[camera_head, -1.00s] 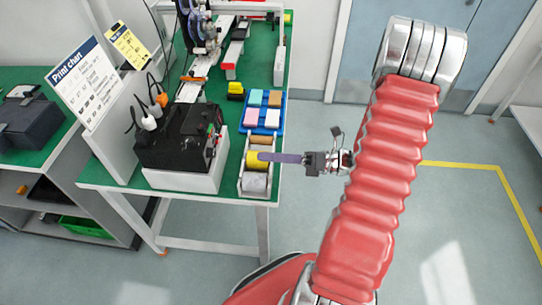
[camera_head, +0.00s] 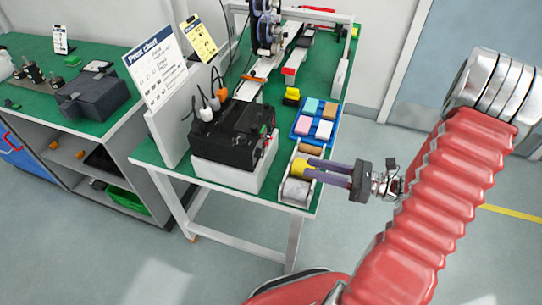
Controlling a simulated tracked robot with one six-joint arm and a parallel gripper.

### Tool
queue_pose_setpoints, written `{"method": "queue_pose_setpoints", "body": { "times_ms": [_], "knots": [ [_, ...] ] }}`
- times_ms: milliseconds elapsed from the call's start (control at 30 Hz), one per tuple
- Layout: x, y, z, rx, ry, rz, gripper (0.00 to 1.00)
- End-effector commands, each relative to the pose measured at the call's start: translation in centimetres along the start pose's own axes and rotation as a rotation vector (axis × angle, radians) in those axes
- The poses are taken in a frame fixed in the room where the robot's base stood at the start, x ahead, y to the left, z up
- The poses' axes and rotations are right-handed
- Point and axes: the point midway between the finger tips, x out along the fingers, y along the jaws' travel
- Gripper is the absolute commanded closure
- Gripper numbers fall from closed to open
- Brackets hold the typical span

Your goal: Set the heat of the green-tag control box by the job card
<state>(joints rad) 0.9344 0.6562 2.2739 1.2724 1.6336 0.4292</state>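A black control box (camera_head: 228,137) stands on a white base on the green bench. Small red and green spots show on its right face, too small to read as tags or dials. A yellow card (camera_head: 199,40) and a white sheet headed "Print chart" (camera_head: 157,70) stand behind it; their small text is unreadable. My gripper (camera_head: 308,170) points left, right of the box, its two purple fingers apart with nothing seen between them. Its tips overlap a yellow roll (camera_head: 298,167) in the tray at the bench edge; I cannot tell whether they touch.
A white tray (camera_head: 283,192) with rolls lies at the bench's front right edge. Behind it is a blue tray (camera_head: 296,132) of coloured blocks. Cables rise behind the box. A second green bench (camera_head: 40,97) stands left. Open floor lies right.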

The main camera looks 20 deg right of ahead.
Motion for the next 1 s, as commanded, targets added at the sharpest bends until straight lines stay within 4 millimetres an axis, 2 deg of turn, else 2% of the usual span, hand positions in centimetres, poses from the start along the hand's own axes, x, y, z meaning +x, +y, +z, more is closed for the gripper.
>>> {"method": "queue_pose_setpoints", "body": {
  "times_ms": [100,267,667,867,1000],
  "knots": [
    [0.0,0.0,0.0,-0.132,0.000,0.001,0.70],
    [0.0,0.0,0.0,-0.222,0.000,0.001,0.70],
    [0.1,0.0,0.0,-0.228,0.000,0.002,0.70],
    [1.3,0.1,0.0,-0.227,0.000,0.003,0.70],
    [2.9,0.1,0.0,-0.227,0.000,0.005,0.70]
  ]
}}
